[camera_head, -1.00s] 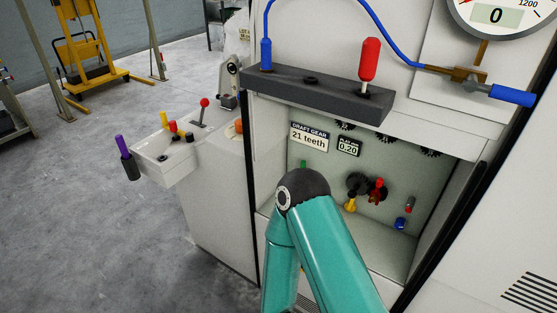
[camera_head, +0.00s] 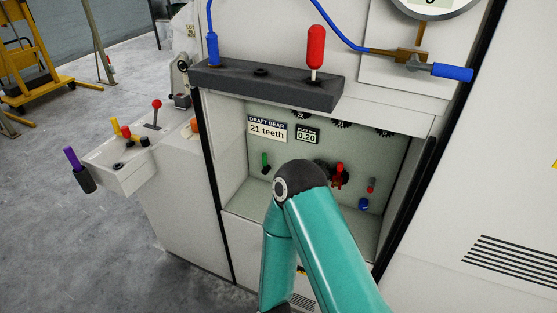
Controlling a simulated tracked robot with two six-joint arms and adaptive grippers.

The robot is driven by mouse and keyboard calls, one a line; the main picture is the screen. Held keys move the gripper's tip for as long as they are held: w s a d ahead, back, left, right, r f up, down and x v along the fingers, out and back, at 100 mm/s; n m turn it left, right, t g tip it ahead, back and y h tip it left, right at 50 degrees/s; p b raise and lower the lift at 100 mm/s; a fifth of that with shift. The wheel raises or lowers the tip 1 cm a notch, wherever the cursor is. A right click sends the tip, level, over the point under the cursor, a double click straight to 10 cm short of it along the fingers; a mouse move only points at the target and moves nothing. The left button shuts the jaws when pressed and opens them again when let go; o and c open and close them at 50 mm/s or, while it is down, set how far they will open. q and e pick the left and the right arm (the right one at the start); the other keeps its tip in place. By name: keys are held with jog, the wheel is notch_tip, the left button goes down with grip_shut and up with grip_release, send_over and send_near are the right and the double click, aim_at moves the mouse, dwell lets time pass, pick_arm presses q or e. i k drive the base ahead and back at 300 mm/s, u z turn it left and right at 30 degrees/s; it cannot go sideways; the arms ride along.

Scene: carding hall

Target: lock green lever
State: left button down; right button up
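A small green lever (camera_head: 265,160) stands roughly upright on a dark base on the back wall of the machine's open recess. It is below the "DRAFT GEAR 21 teeth" label (camera_head: 267,129). My teal arm crosses the front of the recess, with its dark elbow joint to the right of and below the lever. The arm hides part of the recess's middle and floor. Neither of my grippers is in view.
Inside the recess are a red valve handle (camera_head: 339,175), a small red-tipped lever (camera_head: 371,185) and a blue knob (camera_head: 363,204). A dark ledge (camera_head: 228,80) with a red lever (camera_head: 316,47) overhangs it. A lever box (camera_head: 120,178) stands left.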

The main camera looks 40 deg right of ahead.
aim_at(266, 163)
jog(key=z, duration=4.9)
jog(key=k, duration=0.15)
jog(key=u, duration=2.5)
jog(key=i, duration=0.55)
jog(key=u, duration=0.45)
